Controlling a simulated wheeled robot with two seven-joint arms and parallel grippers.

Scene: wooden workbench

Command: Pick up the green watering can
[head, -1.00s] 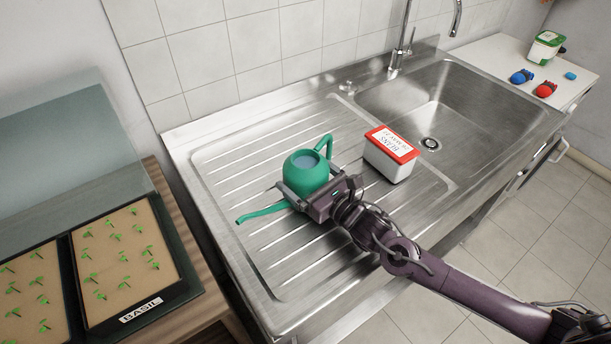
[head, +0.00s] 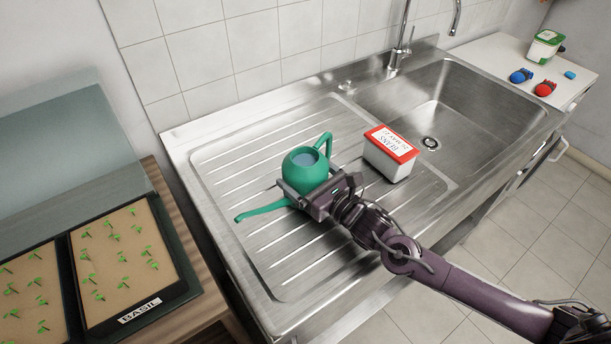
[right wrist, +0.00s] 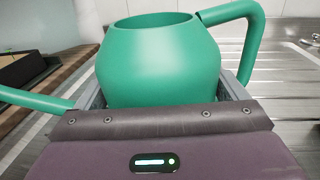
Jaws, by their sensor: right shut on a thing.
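The green watering can (head: 303,167) is upright over the ribbed drainboard of the sink. Its spout points to the lower left and its handle is at the upper right. I cannot tell whether its base touches the drainboard. My right gripper (head: 305,190) reaches in from the lower right and is shut around the can's body. In the right wrist view the can (right wrist: 160,60) fills the space between the fingers (right wrist: 165,100), which show at both sides of its body. My left gripper is not in view.
A white tub with a red lid (head: 392,150) stands just right of the can, apart from it. The sink basin (head: 440,105) and tap (head: 400,50) are behind. Seedling trays labelled BASIL (head: 140,310) are at the left. The drainboard's left part is clear.

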